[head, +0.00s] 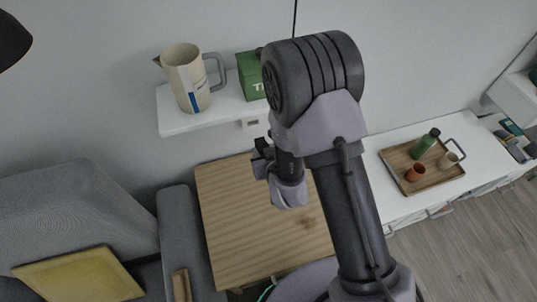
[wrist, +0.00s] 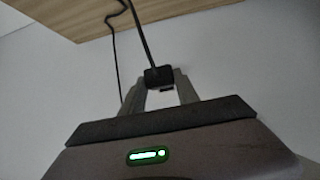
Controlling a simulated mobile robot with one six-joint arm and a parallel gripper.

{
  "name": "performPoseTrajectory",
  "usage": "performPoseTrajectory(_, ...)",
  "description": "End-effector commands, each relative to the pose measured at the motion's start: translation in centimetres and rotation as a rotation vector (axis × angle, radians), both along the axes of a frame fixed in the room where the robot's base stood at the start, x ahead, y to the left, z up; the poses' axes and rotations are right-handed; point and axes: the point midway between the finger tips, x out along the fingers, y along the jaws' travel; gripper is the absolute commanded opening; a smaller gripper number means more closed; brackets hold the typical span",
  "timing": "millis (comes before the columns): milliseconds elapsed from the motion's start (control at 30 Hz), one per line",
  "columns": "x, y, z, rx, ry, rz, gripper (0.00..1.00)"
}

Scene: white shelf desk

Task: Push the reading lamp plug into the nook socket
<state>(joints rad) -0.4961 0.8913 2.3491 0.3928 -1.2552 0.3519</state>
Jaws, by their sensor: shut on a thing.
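In the wrist view, my gripper (wrist: 160,84) is shut on the black plug (wrist: 158,75). The plug sits between the two grey fingertips, and its dark cord runs from it to the top of the picture. In the head view my gripper (head: 262,158) is below the wall shelf, near the wall, and the plug cannot be made out there. The nook socket (head: 249,123) is a small pale plate on the wall just under the shelf, above my gripper. The socket does not show in the wrist view.
The white shelf (head: 183,123) holds a jug (head: 187,78) and a green box (head: 250,76). A wooden tabletop (head: 235,220) lies below. At right, a tray (head: 395,160) with a bottle and cups stands on a white surface. A grey armchair is at left.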

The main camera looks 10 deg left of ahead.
Motion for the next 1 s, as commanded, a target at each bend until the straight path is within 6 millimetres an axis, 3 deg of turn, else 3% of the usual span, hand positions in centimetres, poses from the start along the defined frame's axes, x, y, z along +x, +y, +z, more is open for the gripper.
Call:
performPoseTrajectory(233,0.1,0.0,-0.3,0.001,-0.003,0.0,0.0)
performPoseTrajectory(700,4.9,2.3,-0.1,0.0,0.0,0.0,0.0)
performPoseTrajectory(1000,5.2,2.5,0.0,0.0,0.0,0.0,0.0)
